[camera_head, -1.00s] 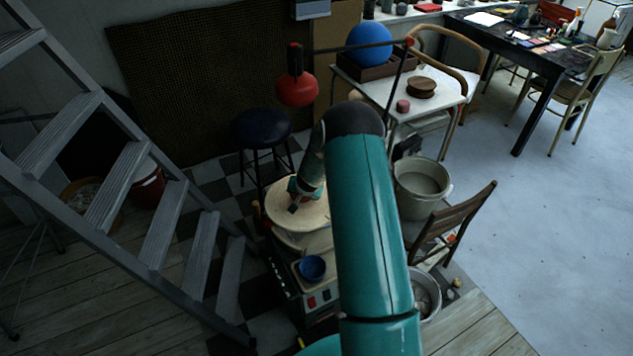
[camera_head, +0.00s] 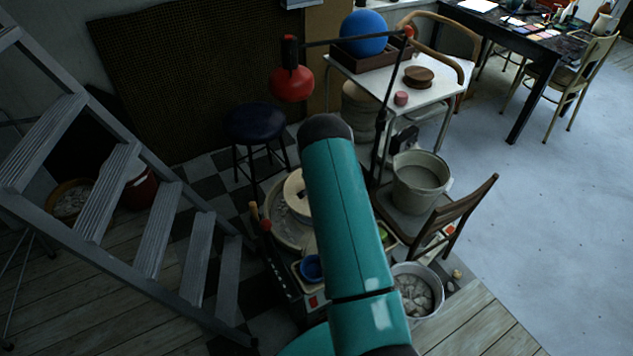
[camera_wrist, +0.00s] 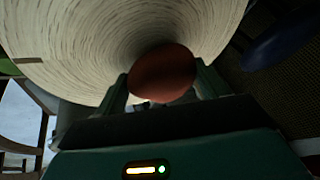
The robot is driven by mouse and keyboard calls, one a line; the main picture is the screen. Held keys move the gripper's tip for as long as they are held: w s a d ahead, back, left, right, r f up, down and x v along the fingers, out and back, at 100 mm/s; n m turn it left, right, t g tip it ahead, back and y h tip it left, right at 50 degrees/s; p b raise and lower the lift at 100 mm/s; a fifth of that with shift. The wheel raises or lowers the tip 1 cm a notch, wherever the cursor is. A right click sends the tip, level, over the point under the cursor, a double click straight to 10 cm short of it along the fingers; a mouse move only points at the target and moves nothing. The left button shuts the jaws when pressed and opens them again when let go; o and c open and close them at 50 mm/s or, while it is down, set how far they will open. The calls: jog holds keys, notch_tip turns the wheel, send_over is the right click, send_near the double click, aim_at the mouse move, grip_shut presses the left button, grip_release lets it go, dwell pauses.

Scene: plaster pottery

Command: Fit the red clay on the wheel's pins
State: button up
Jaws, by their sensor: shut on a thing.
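The red clay (camera_wrist: 163,73) is a rounded brown-red lump in the wrist view. My gripper (camera_wrist: 163,84) is shut on it, one finger at each side. A broad pale disc (camera_wrist: 70,45) with fine ring lines lies close beyond the lump; I cannot tell exactly how the two are joined. In the head view the wheel (camera_head: 277,221) shows its round basin left of my teal arm. A pale rounded disc edge (camera_head: 294,192) shows there, partly hidden by my arm. My gripper, the clay and any pins are hidden in the head view.
A blue bowl (camera_head: 312,268) sits at the wheel's front. A dark stool (camera_head: 255,122) stands behind it, a metal stair (camera_head: 110,190) at left. A wooden chair (camera_head: 440,225) with a grey bucket (camera_head: 420,178) stands at right. A red lamp (camera_head: 292,82) hangs overhead.

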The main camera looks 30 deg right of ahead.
jog(key=shift+f, duration=1.6)
jog(key=shift+w+f, duration=0.1)
jog(key=shift+f, duration=0.4)
jog(key=shift+a, duration=0.2)
jog(key=shift+f, duration=1.1)
dwell(1.2)
jog(key=o, duration=1.8)
jog(key=shift+f, duration=0.1)
jog(key=shift+s+a+r, duration=0.1)
jog(key=shift+s+r, duration=0.2)
jog(key=shift+r, duration=0.1)
jog(key=v, duration=1.3)
jog(key=shift+a, duration=0.1)
jog(key=shift+w, duration=0.1)
